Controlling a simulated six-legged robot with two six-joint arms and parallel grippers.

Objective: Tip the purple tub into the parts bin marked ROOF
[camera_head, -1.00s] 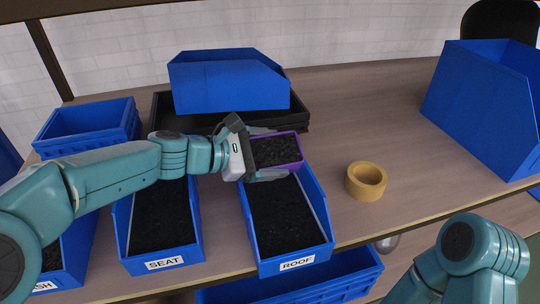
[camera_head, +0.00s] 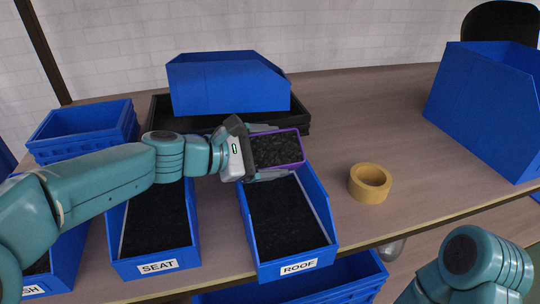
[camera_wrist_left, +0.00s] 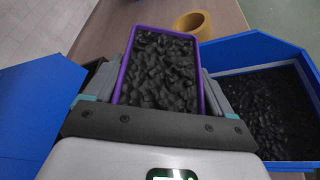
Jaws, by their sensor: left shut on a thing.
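The purple tub (camera_head: 275,150) is full of dark lumps and looks about level. My left gripper (camera_head: 268,152) is shut on it, a finger along each side, and holds it above the back end of the bin marked ROOF. In the left wrist view the tub (camera_wrist_left: 203,88) sits between the fingers, its dark load inside. The blue ROOF bin (camera_head: 331,243) has dark pieces in it; in the left wrist view it (camera_wrist_left: 245,50) lies to the right of the tub. My right arm shows at the lower right, but its gripper is out of view.
The SEAT bin (camera_head: 115,235) stands left of the ROOF bin. A blue bin (camera_head: 228,88) on a black tray (camera_head: 160,110) stands behind. A yellow tape roll (camera_head: 370,183) lies to the right, with clear table around it. A large blue bin (camera_head: 485,105) stands far right.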

